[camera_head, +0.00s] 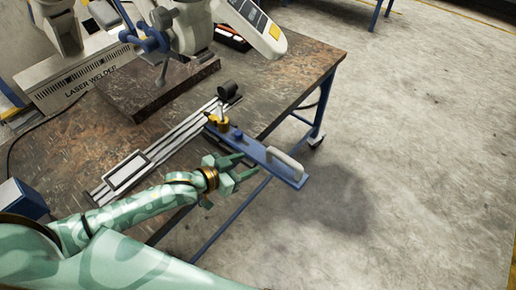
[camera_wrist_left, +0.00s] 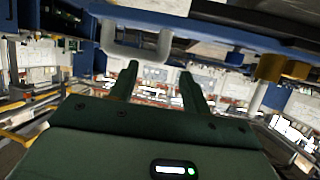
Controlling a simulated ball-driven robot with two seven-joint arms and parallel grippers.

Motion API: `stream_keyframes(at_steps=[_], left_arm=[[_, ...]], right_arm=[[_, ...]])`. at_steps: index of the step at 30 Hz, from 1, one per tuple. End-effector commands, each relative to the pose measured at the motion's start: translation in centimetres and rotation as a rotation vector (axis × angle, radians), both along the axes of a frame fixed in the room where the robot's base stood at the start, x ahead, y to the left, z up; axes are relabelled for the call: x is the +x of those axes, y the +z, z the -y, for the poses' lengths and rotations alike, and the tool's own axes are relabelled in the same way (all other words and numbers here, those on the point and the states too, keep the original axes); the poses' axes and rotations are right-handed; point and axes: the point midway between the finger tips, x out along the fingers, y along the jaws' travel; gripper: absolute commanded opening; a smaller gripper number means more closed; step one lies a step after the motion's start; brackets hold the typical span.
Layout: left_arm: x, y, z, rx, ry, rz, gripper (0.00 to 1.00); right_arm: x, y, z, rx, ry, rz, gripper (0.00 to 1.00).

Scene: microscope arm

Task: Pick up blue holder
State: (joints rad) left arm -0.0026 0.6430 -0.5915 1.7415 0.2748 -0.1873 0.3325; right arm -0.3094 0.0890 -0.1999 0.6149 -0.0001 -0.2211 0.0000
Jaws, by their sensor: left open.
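The blue holder (camera_head: 254,151) is a long blue bar with a pale grey handle (camera_head: 286,164) at its outer end. In the head view it lies across the table's edge, with the handle end sticking out beyond the top. My left gripper (camera_head: 248,166) is open and empty, beside the bar's near side and close to the handle. In the left wrist view the blue holder (camera_wrist_left: 205,37) runs across the top, with its handle (camera_wrist_left: 135,50) hanging into view near the open fingertips (camera_wrist_left: 159,70). No contact is clear. My right gripper is not in view.
The worn worktable (camera_head: 285,82) carries a metal rail (camera_head: 165,147), a brass-coloured part (camera_head: 217,124) by the holder's inner end, and a laser welder (camera_head: 90,78) at the back left. A blue box (camera_head: 22,198) is at the left. The floor at right is clear.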

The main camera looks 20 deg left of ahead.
Motion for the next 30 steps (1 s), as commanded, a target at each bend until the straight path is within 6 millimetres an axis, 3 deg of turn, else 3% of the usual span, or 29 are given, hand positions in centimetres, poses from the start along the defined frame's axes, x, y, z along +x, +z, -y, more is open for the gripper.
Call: stream_keyframes(at_steps=[4, 12, 18, 27, 30], left_arm=[[2.4, -1.4, 1.3, 0.003, 0.001, 0.001, 0.48], [4.4, -2.4, 2.6, 0.002, 0.0, 0.0, 0.48], [6.9, -3.8, 4.2, 0.003, 0.0, -0.001, 0.48], [7.4, -3.8, 4.5, 0.003, 0.0, -0.001, 0.48], [7.4, -3.8, 4.5, 0.003, 0.0, -0.001, 0.23]], right_arm=[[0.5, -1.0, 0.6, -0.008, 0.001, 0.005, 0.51], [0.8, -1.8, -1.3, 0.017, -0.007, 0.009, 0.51], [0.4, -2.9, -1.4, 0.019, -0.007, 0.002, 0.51], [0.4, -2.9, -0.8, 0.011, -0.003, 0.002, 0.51], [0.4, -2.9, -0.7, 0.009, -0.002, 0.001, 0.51]])
